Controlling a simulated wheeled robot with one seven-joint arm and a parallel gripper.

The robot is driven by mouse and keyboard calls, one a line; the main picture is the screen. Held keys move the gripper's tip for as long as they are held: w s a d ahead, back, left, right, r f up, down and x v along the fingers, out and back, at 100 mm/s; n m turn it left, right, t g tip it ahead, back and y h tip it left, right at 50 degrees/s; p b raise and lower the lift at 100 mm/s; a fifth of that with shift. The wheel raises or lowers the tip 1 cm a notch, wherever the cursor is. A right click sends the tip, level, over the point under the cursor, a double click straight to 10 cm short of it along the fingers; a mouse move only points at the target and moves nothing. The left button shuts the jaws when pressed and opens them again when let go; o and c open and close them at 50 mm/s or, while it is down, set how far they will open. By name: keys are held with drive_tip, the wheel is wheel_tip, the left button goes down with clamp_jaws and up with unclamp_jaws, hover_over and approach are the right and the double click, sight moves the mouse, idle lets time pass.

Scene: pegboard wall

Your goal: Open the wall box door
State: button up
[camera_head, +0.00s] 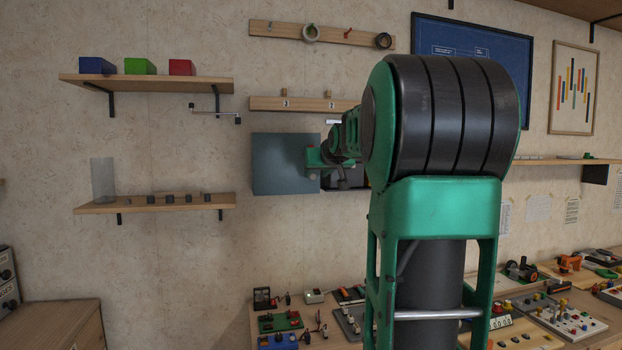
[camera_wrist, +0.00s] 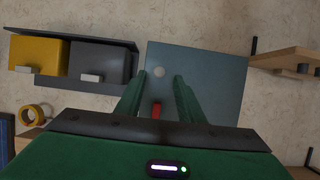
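The wall box door (camera_head: 283,165) is a flat blue-grey panel to the left of a dark box (camera_head: 345,180) on the wall. The wrist view is turned roughly upside down, and there the door (camera_wrist: 218,85) is beside the box's uncovered interior, so the door stands swung wide open. The interior shows a yellow block (camera_wrist: 38,52) and a dark grey block (camera_wrist: 98,62), each with a pale tab. My gripper (camera_wrist: 159,74) is in front of the door, its two green fingers apart. A pale round spot and a small red piece (camera_wrist: 156,110) show between them. Contact with the door cannot be told.
A shelf with blue, green and red boxes (camera_head: 138,66) is at upper left, with a lower shelf (camera_head: 160,203) below. Peg rails (camera_head: 320,34) hang above the door. A cluttered bench (camera_head: 300,322) stands below. My arm hides much of the box in the head view.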

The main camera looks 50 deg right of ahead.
sight(313, 176)
drive_tip(key=shift+x, duration=1.55)
clamp_jaws()
drive_tip(key=shift+s, duration=0.15)
